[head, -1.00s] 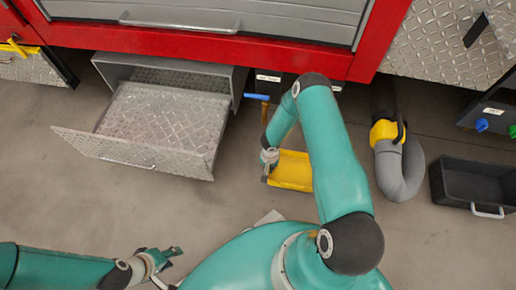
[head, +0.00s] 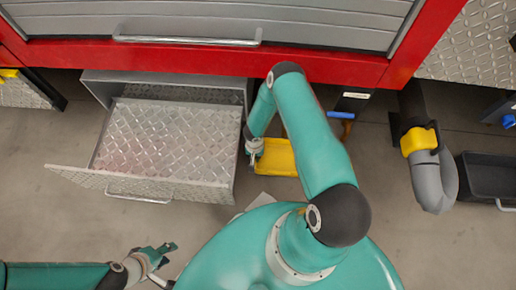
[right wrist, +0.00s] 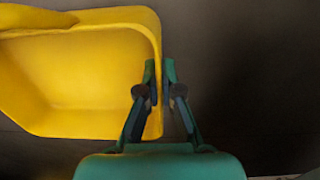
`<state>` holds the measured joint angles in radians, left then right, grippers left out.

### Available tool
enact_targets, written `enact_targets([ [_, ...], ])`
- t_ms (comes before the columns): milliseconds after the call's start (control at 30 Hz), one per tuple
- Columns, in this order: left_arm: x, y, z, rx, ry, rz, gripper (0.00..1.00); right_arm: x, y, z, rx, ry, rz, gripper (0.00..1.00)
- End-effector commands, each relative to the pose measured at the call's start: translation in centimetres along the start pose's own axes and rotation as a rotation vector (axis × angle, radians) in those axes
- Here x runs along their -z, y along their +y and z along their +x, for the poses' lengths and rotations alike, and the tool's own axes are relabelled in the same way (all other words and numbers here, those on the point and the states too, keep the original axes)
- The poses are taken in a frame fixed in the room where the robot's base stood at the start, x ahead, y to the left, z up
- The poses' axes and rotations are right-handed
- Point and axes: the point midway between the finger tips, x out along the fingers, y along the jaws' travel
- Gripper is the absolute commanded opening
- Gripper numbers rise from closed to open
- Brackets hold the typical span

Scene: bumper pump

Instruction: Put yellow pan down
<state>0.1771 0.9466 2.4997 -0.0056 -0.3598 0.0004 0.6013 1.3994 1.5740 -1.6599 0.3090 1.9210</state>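The yellow pan (head: 278,157) is beside the right edge of the open metal drawer in the head view, partly covered by my right arm. In the right wrist view the yellow pan (right wrist: 85,75) fills the left side. My right gripper (right wrist: 160,72) has one finger on each side of the pan's wall and is shut on it. In the head view this gripper (head: 254,150) is at the pan's left end. The pan's height above the floor is hard to tell. My left gripper (head: 168,252) is open and empty at the lower left.
The open tread-plate drawer (head: 165,140) juts out under the red cabinet (head: 330,68). A grey hose with a yellow collar (head: 420,140) hangs at the right, next to a black bin (head: 490,177). Grey floor (head: 60,220) is clear in front of the drawer.

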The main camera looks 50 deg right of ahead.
Motion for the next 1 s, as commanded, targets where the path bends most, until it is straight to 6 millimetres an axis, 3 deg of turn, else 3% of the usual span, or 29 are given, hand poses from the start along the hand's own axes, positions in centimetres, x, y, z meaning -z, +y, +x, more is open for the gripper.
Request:
enact_targets([
  [400,0.1,-0.9,2.6,0.000,0.001,0.001,0.40,0.1,0.5,4.7,-0.001,0.001,0.011,0.00],
  [767,0.1,-0.9,2.5,0.000,0.001,0.001,0.40,0.2,0.5,4.8,0.000,0.001,0.012,0.00],
  [933,0.1,-0.9,2.5,0.000,0.001,0.001,0.40,0.1,0.5,4.8,0.000,0.000,0.012,0.27],
  [1000,0.1,-0.9,2.5,0.000,0.001,0.001,0.40,0.1,0.5,4.8,0.000,0.000,0.013,0.31],
])
